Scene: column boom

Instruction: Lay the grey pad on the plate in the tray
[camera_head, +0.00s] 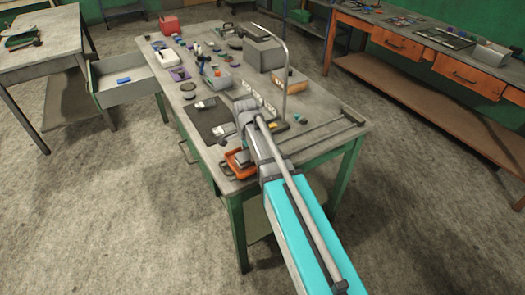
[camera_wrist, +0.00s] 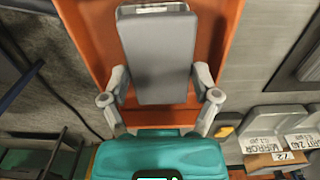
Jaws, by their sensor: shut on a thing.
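The grey pad (camera_wrist: 160,60) fills the middle of the wrist view, a flat rectangular block between my two fingers. My gripper (camera_wrist: 161,85) is shut on it, one finger at each side. The orange tray (camera_wrist: 92,22) lies below the pad and shows on both sides of it. The tray also shows in the head view (camera_head: 232,167) at the near left corner of the bench, partly hidden by my wrist. A pale labelled edge shows past the pad's far end. I cannot make out the plate, and the gap between pad and tray is unclear.
The bench (camera_head: 328,121) carries many small items, a grey box (camera_head: 263,54) and a tall bent rod (camera_head: 284,75) near my arm. Labelled pieces (camera_wrist: 283,143) lie right of the tray. An open drawer (camera_head: 128,88) sticks out at the left.

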